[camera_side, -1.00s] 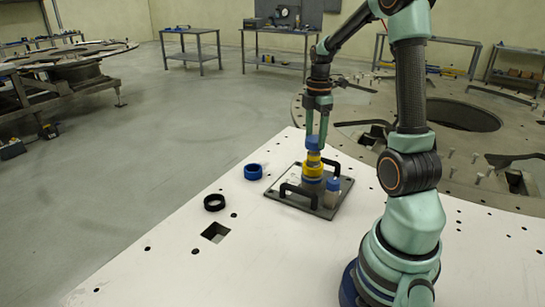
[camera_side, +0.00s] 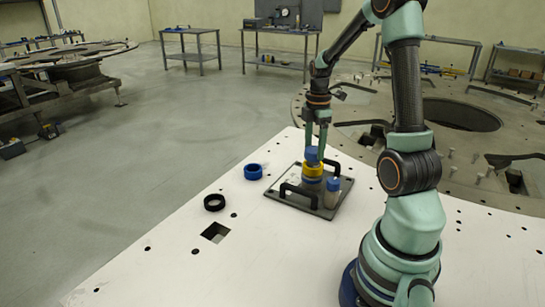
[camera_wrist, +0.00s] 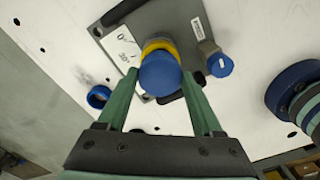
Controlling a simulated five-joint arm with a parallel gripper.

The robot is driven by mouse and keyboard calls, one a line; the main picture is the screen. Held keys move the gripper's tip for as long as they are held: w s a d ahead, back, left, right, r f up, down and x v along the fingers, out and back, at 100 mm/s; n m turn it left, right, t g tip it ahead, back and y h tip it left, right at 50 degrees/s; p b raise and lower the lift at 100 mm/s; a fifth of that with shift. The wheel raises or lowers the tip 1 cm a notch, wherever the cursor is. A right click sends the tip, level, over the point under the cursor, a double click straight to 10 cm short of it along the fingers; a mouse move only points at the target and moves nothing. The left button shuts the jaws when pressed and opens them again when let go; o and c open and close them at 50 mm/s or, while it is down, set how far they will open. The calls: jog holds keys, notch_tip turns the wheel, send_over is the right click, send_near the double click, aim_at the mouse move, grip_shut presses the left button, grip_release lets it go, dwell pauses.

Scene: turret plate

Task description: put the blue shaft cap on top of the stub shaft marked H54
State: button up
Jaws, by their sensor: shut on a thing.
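The blue shaft cap (camera_side: 311,155) is between the fingers of my gripper (camera_side: 315,148), upright over a stub shaft with a yellow collar (camera_side: 313,171). In the wrist view the cap (camera_wrist: 160,73) fills the space between my fingertips (camera_wrist: 161,78) and hides the shaft's top. The cap looks close to or touching the yellow collar (camera_wrist: 156,44); I cannot tell if it is seated. A shorter grey post with a blue top (camera_side: 332,186) stands beside it on the dark plate (camera_side: 290,198). A small label (camera_wrist: 197,28) is unreadable, so H54 cannot be confirmed.
The dark plate has two black handles (camera_side: 299,195) near the shaft. A blue ring (camera_side: 253,171) and a black ring (camera_side: 214,202) lie to the left on the white table (camera_side: 180,250). The left table area is mostly clear.

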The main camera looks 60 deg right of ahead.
dwell(0.4)
jog(key=o, duration=1.4)
jog(key=shift+c, duration=0.2)
notch_tip(320, 180, up, 12)
jog(key=a+m+t, duration=0.5)
jog(key=a+m, duration=0.6)
jog(key=a, duration=1.6)
jog(key=shift+r+t, duration=0.3)
jog(key=shift+r, duration=0.05)
